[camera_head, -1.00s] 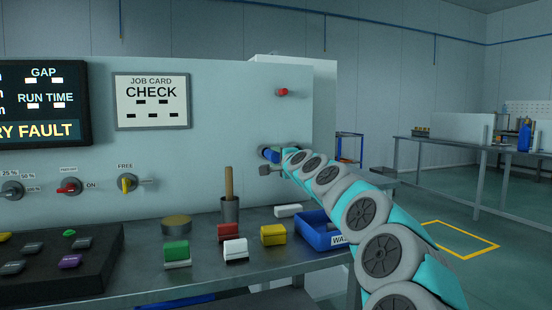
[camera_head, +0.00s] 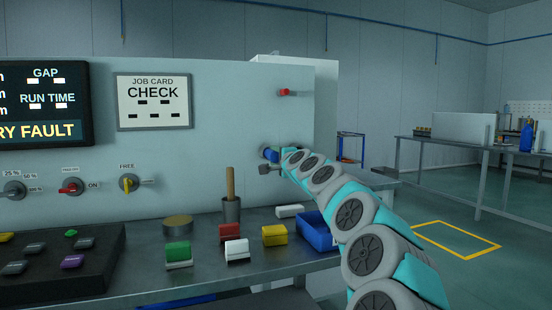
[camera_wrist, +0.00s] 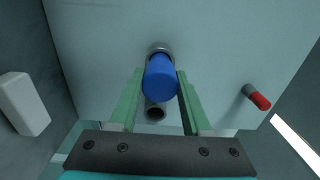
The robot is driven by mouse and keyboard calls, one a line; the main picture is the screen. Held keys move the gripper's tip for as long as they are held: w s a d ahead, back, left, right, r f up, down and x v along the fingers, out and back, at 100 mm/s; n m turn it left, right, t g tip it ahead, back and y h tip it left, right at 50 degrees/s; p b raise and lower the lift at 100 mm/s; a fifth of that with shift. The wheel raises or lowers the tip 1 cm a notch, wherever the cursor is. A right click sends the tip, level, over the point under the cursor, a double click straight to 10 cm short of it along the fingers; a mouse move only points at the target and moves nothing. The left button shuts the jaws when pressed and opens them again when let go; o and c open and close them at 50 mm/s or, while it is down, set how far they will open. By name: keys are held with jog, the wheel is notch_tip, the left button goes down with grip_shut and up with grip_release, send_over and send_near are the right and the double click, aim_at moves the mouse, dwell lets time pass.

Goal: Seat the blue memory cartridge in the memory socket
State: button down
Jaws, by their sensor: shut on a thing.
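The blue memory cartridge (camera_wrist: 160,85) is a rounded cylinder between the green fingers of my gripper (camera_wrist: 160,75) in the wrist view. My gripper is shut on it. Its far end meets a metal ring (camera_wrist: 158,47) on the pale panel, which appears to be the socket. How deep it sits in the ring cannot be told. In the head view the cartridge (camera_head: 268,153) shows as a small blue piece against the panel, with my gripper (camera_head: 280,157) at its right. A dark round opening (camera_wrist: 155,113) shows below the cartridge in the wrist view.
A red-tipped lever (camera_head: 286,93) is on the panel above. Knobs line the panel at left. The bench below holds a blue bin (camera_head: 318,236), a cup with a handle (camera_head: 230,208), and red, green and yellow blocks. Open floor lies at right.

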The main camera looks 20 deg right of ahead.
aim_at(276, 157)
jog(key=shift+w+a+p, duration=0.1)
jog(key=shift+w+p, duration=0.2)
jog(key=shift+w, duration=1.35)
jog(key=shift+c, duration=1.4)
grip_release()
jog(key=shift+s, duration=0.15)
jog(key=shift+s+d+b, duration=0.2)
jog(key=shift+s+b, duration=0.25)
jog(key=shift+s, duration=3.35)
jog(key=shift+s, duration=0.1)
